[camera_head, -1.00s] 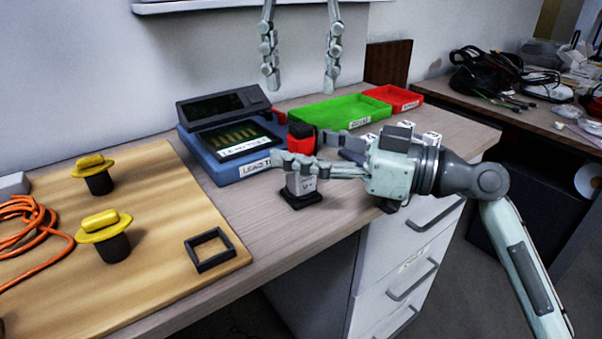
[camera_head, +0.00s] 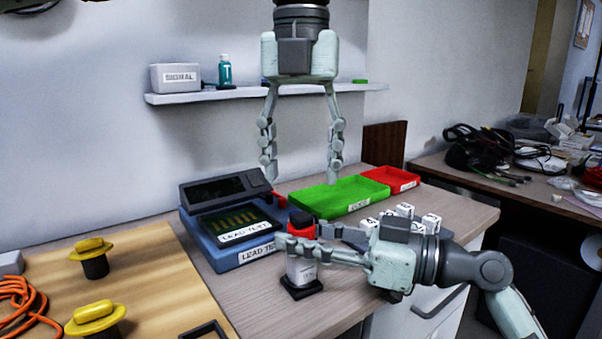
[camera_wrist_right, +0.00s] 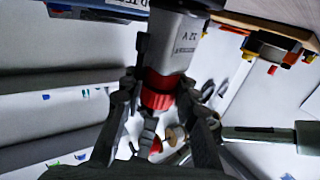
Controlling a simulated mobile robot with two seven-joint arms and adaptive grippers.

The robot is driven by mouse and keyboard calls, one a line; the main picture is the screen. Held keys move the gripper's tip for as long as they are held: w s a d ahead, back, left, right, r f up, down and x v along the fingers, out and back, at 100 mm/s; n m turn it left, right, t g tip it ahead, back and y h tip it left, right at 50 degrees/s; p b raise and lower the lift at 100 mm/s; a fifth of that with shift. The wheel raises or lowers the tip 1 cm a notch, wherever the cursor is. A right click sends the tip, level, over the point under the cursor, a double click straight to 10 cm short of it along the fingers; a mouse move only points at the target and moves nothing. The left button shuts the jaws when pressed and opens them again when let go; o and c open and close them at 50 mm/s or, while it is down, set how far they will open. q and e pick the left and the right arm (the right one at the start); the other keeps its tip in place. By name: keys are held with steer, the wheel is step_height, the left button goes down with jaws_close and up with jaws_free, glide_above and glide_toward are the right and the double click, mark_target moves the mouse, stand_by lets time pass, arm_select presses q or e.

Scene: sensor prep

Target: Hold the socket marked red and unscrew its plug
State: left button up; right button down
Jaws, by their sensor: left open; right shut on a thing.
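The socket (camera_head: 301,270) has a pale body, a red band and a dark plug (camera_head: 299,218) on top. It stands upright on a small dark base on the desk. My right gripper (camera_head: 305,243) comes in from the right and is shut on the socket. In the right wrist view, its fingers lie around the red band (camera_wrist_right: 158,92), below the grey lettered body (camera_wrist_right: 172,45). My left gripper (camera_head: 301,172) hangs pointing down above the plug, open and empty, with a gap between. The socket's far side is hidden.
A blue lead tester (camera_head: 230,250) stands close left of the socket. Behind are a green tray (camera_head: 335,209) and a red tray (camera_head: 405,186). Several small white cubes (camera_head: 431,221) sit behind my right gripper. A wooden board (camera_head: 160,262) with yellow-topped pieces (camera_head: 94,246) is at left.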

mark_target(300, 216)
arm_select(q)
steer(key=m, duration=0.3)
steer(key=shift+r, duration=0.2)
steer(key=m, duration=0.4)
steer(key=shift+d+r+m, duration=0.1)
steer(key=shift+r+m, duration=0.15)
steer(key=shift+m, duration=0.15)
steer(key=m, duration=0.5)
steer(key=shift+r, duration=0.35)
steer(key=m, duration=0.4)
steer(key=shift+s+r+m, duration=0.1)
steer(key=shift+r+m, duration=0.2)
step_height(300, 216, down, 10)
steer(key=m, duration=1.9)
steer(key=shift+r, duration=0.1)
